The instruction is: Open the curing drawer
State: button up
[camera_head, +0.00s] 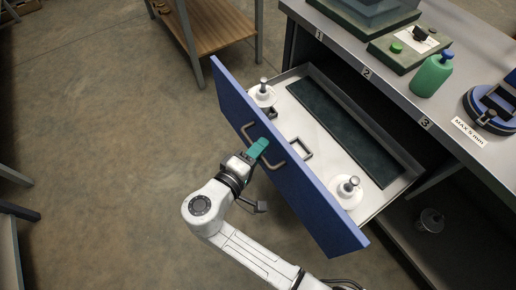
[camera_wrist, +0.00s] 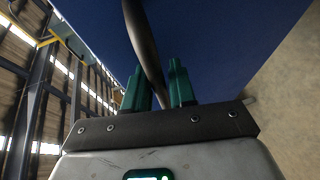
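The curing drawer is pulled well out of the grey bench. Its blue front (camera_head: 325,218) faces my arm, and its pale interior with a dark inset panel is exposed. The drawer's dark handle (camera_head: 277,164) is partly hidden behind my gripper's teal fingers in the head view. My gripper (camera_head: 258,147) is at the middle of the handle. The blue front (camera_wrist: 230,45) fills the background there.
Inside the drawer are white insulator pieces (camera_head: 263,95) (camera_head: 346,192) near both ends. On the bench top (camera_head: 400,85) stand a green bottle (camera_head: 432,75), a dark green block and a blue device (camera_head: 492,105). A wooden-shelved rack (camera_head: 205,24) stands behind.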

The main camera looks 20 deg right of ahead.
jog(key=shift+a, duration=0.1)
jog(key=v, duration=1)
jog(key=shift+s+a, duration=0.25)
jog(key=shift+s, duration=0.05)
